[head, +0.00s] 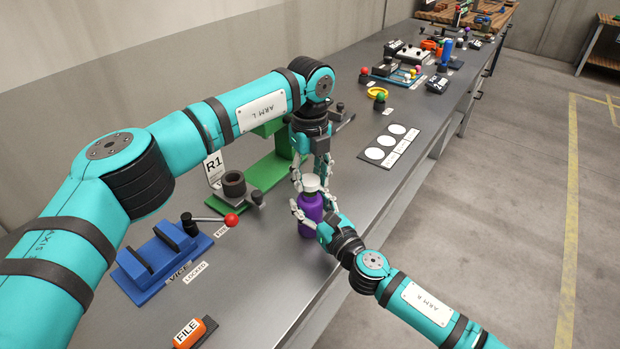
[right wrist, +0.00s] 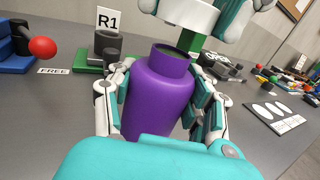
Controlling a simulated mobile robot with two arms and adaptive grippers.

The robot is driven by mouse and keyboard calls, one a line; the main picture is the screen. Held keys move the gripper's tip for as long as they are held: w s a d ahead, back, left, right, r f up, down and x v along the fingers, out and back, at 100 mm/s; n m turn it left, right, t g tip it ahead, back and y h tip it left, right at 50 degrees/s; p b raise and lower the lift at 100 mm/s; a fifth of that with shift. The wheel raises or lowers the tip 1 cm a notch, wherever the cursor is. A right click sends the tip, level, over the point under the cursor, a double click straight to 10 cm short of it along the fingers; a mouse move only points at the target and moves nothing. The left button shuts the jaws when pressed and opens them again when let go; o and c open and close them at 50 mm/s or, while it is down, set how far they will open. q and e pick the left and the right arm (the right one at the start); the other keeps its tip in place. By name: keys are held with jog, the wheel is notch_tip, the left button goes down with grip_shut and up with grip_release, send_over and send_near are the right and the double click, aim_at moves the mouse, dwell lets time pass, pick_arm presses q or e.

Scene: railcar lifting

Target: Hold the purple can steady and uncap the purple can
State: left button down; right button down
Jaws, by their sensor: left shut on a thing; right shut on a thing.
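The purple can (head: 310,211) stands upright on the bench near its front edge. My right gripper (head: 316,217) is shut around its body, with a finger on each side in the right wrist view, where the purple can (right wrist: 157,95) shows an open neck. The white cap (head: 311,182) is off the neck and just above it; in the right wrist view the cap (right wrist: 188,14) hangs slightly to the right of the opening. My left gripper (head: 311,176) reaches down from above and is shut on the cap.
A green stand with an R1 sign (head: 214,168) is behind the can. A blue vice (head: 165,262) with a red-knobbed lever is at left, an orange file block (head: 195,332) in front. A card with white circles (head: 392,146) lies to the right, with bare bench between.

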aim_at(310, 180)
pick_arm(q)
notch_tip(310, 180, up, 3)
jog(key=shift+r, duration=0.15)
pick_arm(e)
jog(key=c, duration=0.5)
grip_release()
jog(key=shift+o, duration=0.3)
jog(key=shift+s, duration=0.1)
